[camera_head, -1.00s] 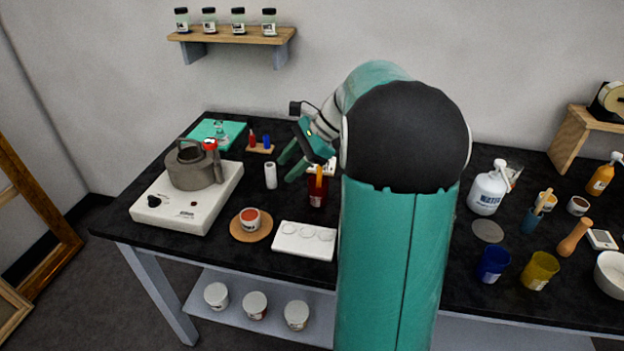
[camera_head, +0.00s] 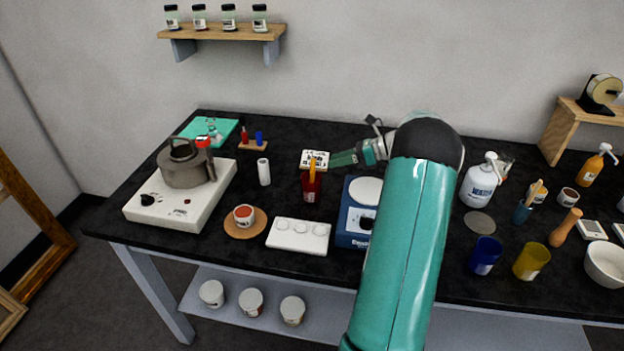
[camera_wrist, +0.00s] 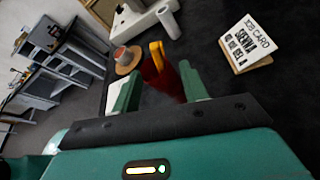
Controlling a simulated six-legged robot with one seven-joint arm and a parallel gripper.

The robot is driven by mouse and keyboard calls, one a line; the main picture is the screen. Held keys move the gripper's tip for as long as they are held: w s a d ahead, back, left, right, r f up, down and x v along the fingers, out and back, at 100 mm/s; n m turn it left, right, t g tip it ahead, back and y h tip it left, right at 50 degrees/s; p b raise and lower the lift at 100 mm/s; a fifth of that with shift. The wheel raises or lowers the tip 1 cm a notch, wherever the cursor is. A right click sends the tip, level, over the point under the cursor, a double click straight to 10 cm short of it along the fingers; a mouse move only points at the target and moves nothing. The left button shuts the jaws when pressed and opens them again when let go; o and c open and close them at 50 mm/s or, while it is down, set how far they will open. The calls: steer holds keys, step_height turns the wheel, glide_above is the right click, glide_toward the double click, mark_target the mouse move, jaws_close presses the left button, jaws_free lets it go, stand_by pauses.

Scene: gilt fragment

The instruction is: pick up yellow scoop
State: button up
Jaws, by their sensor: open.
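The yellow scoop (camera_head: 312,170) stands upright in a dark red cup (camera_head: 311,190) near the middle of the table, with only its upper part showing. In the wrist view, the scoop (camera_wrist: 157,52) leans out of the red cup (camera_wrist: 165,82), ahead of my fingers. My gripper (camera_head: 336,160) is to the right of the scoop and slightly above it in the head view, pointing left. In the wrist view my gripper (camera_wrist: 158,85) has its two green fingers spread, with the cup beyond the gap between them. Nothing is held.
A job card (camera_head: 316,158) stands behind the cup. A blue scale (camera_head: 350,222) is to the right, a white palette (camera_head: 298,236) in front, and a white cylinder (camera_head: 264,172) to the left. A kettle (camera_head: 184,166) sits on a hot plate (camera_head: 152,212).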

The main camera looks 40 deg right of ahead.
mark_target(312, 179)
steer(key=shift+r+x, duration=0.2)
steer(key=shift+x, duration=4.65)
steer(key=shift+w, duration=0.1)
steer(key=shift+c, duration=0.4)
jaws_close()
